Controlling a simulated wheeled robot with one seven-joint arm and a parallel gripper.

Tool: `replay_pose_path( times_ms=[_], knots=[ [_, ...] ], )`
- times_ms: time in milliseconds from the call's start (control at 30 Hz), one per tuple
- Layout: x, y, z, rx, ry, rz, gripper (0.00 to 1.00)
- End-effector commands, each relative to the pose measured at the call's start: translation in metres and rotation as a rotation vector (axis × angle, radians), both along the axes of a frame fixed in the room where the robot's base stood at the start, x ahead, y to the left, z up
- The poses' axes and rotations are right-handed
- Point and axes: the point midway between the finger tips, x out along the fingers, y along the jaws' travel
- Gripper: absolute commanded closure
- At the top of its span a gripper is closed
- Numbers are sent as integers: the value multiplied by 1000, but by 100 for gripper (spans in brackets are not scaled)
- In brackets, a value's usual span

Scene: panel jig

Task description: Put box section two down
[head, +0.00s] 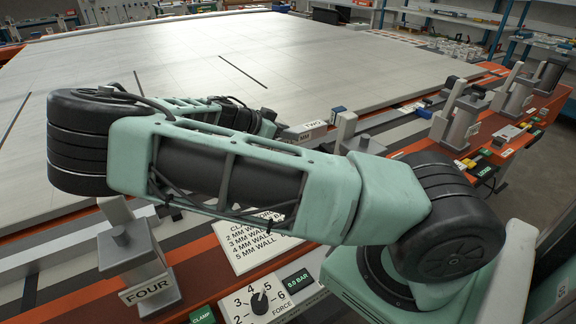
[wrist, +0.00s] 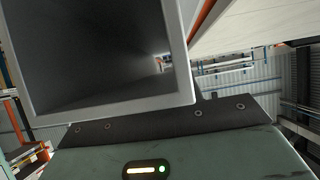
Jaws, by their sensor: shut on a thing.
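A hollow grey box section (wrist: 112,108) fills the upper left of the wrist view, its square open end facing the camera and its dark inside showing. My gripper (wrist: 165,120) is shut on it; the fingertips are not clearly seen. In the head view my gripper (head: 268,122) is mostly hidden behind my arm, near a grey piece (head: 302,132) with lettering ending in MM. A TWO label shows just above that piece. I cannot tell whether the section touches anything below.
A large pale panel (head: 190,60) fills the back. Grey clamp posts stand along the orange-edged rail, one with a FOUR label (head: 147,288). A force dial (head: 260,300) and a wall-thickness sign (head: 255,250) are in front. More clamps (head: 460,120) stand at right.

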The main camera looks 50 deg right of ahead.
Motion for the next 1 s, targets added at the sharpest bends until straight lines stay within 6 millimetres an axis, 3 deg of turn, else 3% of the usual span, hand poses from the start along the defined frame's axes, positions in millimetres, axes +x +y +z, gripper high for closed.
replay_pose_path(
  times_ms=[200,633,967,1000],
  knots=[
    [-1,-1,-36,-1,3,-1,95],
    [0,0,-81,-1,2,1,95],
    [0,0,-86,0,0,0,95],
    [0,0,-86,0,0,0,53]
  ],
)
